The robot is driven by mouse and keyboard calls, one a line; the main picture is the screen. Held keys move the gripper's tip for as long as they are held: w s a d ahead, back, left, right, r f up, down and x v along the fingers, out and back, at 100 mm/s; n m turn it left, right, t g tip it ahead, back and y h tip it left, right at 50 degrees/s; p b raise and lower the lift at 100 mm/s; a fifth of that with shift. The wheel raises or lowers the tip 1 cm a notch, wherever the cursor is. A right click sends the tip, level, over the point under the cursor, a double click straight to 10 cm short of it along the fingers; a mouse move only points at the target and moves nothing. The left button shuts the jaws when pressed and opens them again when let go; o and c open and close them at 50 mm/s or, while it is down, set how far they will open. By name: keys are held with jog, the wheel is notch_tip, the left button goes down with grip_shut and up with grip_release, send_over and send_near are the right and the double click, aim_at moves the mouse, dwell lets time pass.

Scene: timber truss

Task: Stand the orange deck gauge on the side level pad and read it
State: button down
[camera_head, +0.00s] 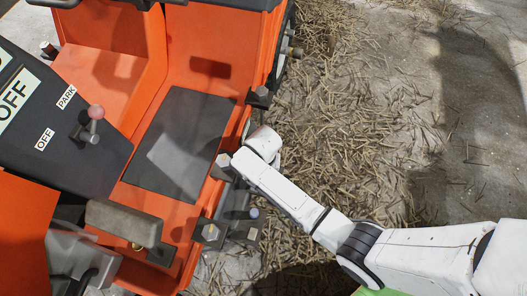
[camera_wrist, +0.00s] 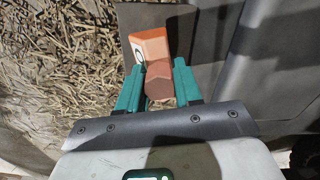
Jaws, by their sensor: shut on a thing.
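My gripper (camera_wrist: 158,88) shows in the wrist view with its two green fingers on either side of a brown-red block. This block adjoins an orange body with a pale round mark on its side, which looks like the orange deck gauge (camera_wrist: 153,43). The gauge lies just beyond the fingertips, beside a dark grey surface, and I cannot tell whether it touches that surface. In the head view my white arm reaches to the side of the orange machine (camera_head: 190,185), and the fingers and gauge are hidden there. I cannot make out the side level pad for sure, and no reading is legible.
Straw (camera_head: 335,130) covers the concrete floor beside the machine. Dark grey blocks and fittings (camera_head: 225,222) stick out along the machine's side, close to my arm. A dark panel with a red-knobbed lever (camera_head: 95,115) stands at the left.

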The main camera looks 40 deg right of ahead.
jog(key=c, duration=0.8)
grip_release()
jog(key=shift+o, duration=0.2)
notch_tip(320, 180, up, 13)
jog(key=p, duration=0.6)
jog(key=s+d+r+n, duration=0.4)
jog(key=s+r, duration=0.1)
jog(key=s, duration=0.3)
jog(key=s+d+r+n+t, duration=0.1)
jog(key=s+d+r+n, duration=0.2)
jog(key=s, duration=0.5)
jog(key=shift+s+d+r+n, duration=0.25)
jog(key=shift+d+r+n, duration=0.2)
jog(key=shift+r, duration=0.45)
notch_tip(320, 180, up, 27)
jog(key=p, duration=2.7)
jog(key=shift+f, duration=0.15)
